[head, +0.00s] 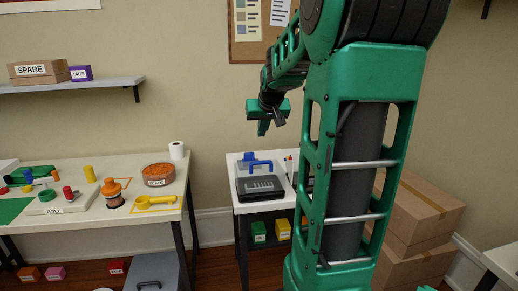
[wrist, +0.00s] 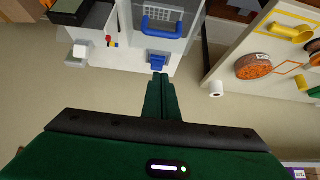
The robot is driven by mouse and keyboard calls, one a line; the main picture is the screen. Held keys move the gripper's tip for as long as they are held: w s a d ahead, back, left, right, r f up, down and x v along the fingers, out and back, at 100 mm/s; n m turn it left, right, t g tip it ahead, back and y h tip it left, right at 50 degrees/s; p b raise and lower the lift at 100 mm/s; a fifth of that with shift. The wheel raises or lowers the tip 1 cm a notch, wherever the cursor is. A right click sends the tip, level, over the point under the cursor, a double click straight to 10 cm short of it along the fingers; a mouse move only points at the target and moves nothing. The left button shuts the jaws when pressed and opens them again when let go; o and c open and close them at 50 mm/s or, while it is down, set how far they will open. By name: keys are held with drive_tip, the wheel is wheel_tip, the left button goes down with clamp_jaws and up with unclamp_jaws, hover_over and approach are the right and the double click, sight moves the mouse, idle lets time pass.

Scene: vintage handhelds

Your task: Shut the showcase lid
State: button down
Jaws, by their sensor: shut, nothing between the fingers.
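My gripper (head: 263,130) is shut and empty, pointing down in the air above and behind the case, apart from the handle. Its green fingers also show in the wrist view (wrist: 159,78).
A long table (head: 110,220) with an orange tin (head: 157,174) and a paper roll (head: 176,150) stands left. Cardboard boxes (head: 420,212) stand right.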

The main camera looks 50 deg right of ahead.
hover_over(260, 162)
drive_tip(key=w+d, duration=0.2)
wheel_tip(260, 162, down, 8)
drive_tip(key=shift+s+a+f, duration=0.7)
drive_tip(key=shift+f, duration=0.1)
drive_tip(key=shift+s+a+f, duration=0.1)
drive_tip(key=shift+f, duration=0.25)
drive_tip(key=shift+s+a+f, duration=0.15)
drive_tip(key=shift+s+f, duration=0.05)
drive_tip(key=shift+f, duration=0.05)
drive_tip(key=shift+s+a+f, duration=0.3)
drive_tip(key=shift+s+f, duration=0.1)
drive_tip(key=shift+f, duration=0.05)
drive_tip(key=shift+w+d+r, duration=0.1)
